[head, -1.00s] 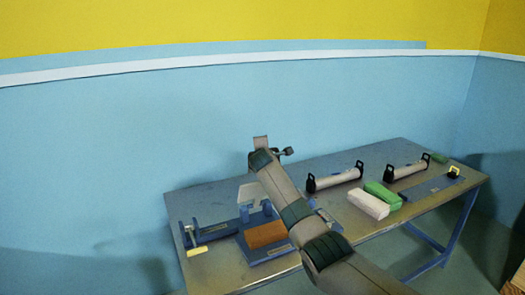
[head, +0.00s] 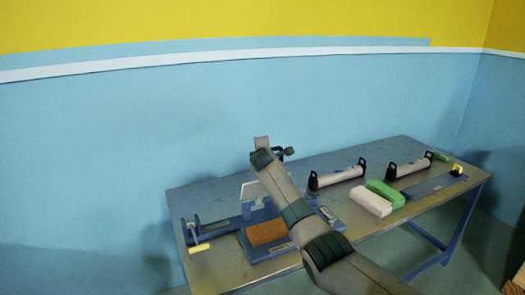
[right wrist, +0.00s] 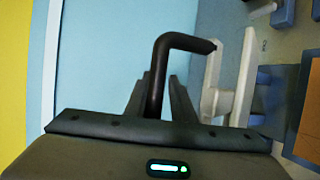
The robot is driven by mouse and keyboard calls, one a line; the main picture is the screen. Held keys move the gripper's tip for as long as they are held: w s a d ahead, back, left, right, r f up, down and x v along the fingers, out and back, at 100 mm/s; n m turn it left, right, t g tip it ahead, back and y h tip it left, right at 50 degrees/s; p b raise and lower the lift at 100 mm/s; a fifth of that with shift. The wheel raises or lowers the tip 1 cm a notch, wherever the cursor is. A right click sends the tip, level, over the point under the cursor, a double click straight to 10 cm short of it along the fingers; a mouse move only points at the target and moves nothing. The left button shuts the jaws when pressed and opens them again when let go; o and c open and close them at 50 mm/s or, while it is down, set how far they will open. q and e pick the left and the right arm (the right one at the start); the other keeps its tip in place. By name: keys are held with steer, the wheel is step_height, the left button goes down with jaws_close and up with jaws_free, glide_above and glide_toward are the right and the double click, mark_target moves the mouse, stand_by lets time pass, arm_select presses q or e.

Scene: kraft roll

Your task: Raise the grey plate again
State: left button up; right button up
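The pale grey plate (head: 251,190) stands tilted over the blue base of a device at the left of the table, partly hidden by my right arm. In the right wrist view a pale plate and bracket (right wrist: 242,80) show right of my gripper. My right gripper (right wrist: 159,92) has its fingers closely around a black bent handle (right wrist: 178,42), which rises between them and turns right at the top. In the head view this gripper (head: 285,152) is small, above the back of the table. My left gripper is not in view.
A brown block (head: 266,232) sits on the blue base. A blue holder with a yellow handle (head: 199,248) stands left of it. Two roll holders (head: 337,178), (head: 406,168), a white block (head: 370,201) and a green block (head: 386,194) are to the right on the table.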

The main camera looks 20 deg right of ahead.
steer(key=shift+d, duration=0.2)
stand_by(0.3)
steer(key=shift+s+r, duration=0.1)
steer(key=b+v, duration=0.4)
steer(key=v, duration=1.3)
steer(key=shift+a, duration=0.25)
